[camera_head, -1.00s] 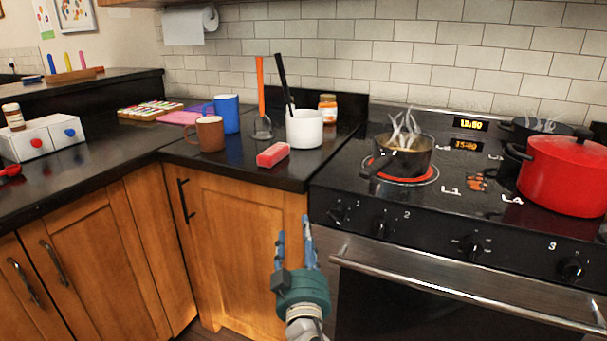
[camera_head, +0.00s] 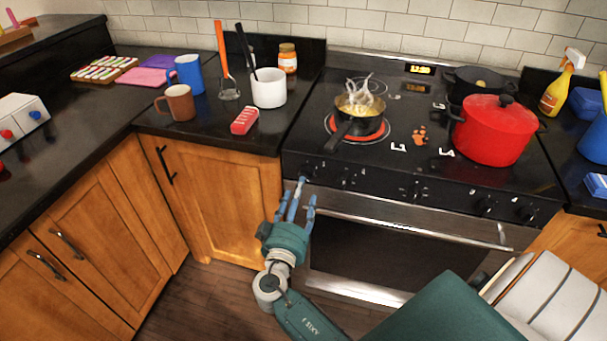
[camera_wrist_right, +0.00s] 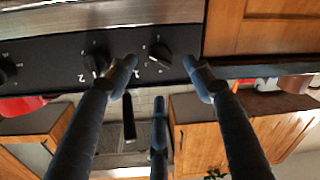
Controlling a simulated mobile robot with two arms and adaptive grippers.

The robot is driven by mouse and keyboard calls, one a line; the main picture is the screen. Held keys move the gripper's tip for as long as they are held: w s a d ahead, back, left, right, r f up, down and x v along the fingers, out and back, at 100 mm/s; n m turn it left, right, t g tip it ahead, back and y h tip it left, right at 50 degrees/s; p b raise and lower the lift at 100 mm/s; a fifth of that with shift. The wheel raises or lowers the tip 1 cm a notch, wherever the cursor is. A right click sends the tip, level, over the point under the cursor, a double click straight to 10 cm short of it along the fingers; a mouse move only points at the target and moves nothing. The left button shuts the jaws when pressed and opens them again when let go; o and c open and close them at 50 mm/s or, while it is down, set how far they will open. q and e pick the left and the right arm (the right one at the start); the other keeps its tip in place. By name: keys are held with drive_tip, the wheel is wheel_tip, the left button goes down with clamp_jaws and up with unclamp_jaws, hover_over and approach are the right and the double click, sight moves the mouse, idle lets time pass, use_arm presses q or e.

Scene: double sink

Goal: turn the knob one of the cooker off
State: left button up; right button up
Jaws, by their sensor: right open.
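The cooker (camera_head: 380,196) has a row of black knobs on its front panel. Knob one (camera_head: 306,171) is the leftmost in the head view. In the right wrist view, which is upside down, knob one (camera_wrist_right: 160,55) sits beside knob two (camera_wrist_right: 96,62). My right gripper (camera_head: 298,192) is open and empty just in front of the panel's left end. In the wrist view its fingers (camera_wrist_right: 162,70) are spread, with knob one showing between the two outer tips. I cannot tell whether any finger touches it. My left gripper is not in view.
A steaming pan (camera_head: 357,106) sits on the glowing red front-left burner. A red pot (camera_head: 493,133) stands on the right. The oven handle (camera_head: 400,215) runs below the knobs. The counter left of the cooker holds a white pot (camera_head: 269,88) and a red-and-white block (camera_head: 244,121).

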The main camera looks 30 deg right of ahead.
sight(306, 174)
drive_tip(key=p+x, duration=0.1)
drive_tip(key=x, duration=0.5)
drive_tip(key=shift+w+d, duration=0.25)
drive_tip(key=shift+d, duration=0.05)
drive_tip(key=c, duration=1.2)
